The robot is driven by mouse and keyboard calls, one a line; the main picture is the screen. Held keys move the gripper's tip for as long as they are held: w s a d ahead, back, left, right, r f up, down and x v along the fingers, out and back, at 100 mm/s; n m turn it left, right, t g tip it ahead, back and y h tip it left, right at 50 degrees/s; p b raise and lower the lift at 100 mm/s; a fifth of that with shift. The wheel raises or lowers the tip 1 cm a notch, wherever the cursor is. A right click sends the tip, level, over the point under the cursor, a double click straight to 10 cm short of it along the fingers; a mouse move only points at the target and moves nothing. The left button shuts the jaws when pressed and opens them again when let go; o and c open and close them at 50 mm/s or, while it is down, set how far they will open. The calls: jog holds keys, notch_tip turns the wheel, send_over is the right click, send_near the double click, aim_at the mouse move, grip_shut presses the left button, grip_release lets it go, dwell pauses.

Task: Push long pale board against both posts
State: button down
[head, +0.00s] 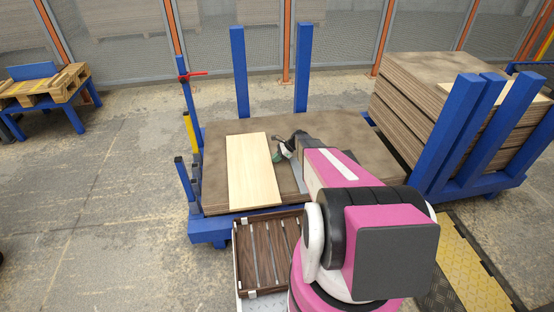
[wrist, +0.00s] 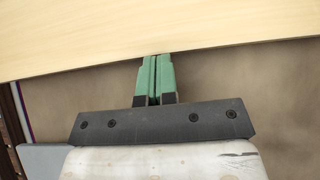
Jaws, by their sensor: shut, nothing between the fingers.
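The long pale board (head: 252,170) lies flat on the brown boards of a blue cart, with its long side running front to back. Its pale surface fills the top of the wrist view (wrist: 150,30). Two tall blue posts stand at the cart's back, a left one (head: 239,75) and a right one (head: 303,65). The board's far end is short of them, with brown surface between. My gripper (head: 277,156) is at the board's right long edge. Its green fingers (wrist: 157,60) are shut and empty, tips at the edge; I cannot tell if they touch.
Shorter blue posts (head: 185,180) stand along the cart's left side, close to the board. A taller left post (head: 188,105) carries a red handle (head: 193,75). A stack of brown boards (head: 400,105) stands on a blue rack at right. A slatted brown tray (head: 268,255) is in front.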

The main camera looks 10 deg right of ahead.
aim_at(242, 164)
jog(key=a, duration=1.7)
jog(key=shift+a, duration=0.3)
jog(key=shift+d, duration=0.1)
jog(key=shift+d, duration=0.25)
jog(key=d, duration=0.4)
jog(key=shift+d+r, duration=0.1)
jog(key=shift+r, duration=0.25)
jog(key=v, duration=0.8)
jog(key=shift+d+r, duration=0.2)
jog(key=shift+r, duration=0.05)
jog(key=d+h, duration=0.7)
jog(key=d, duration=0.1)
jog(key=shift+f, duration=0.15)
jog(key=shift+w+f, duration=0.1)
jog(key=shift+f, duration=0.05)
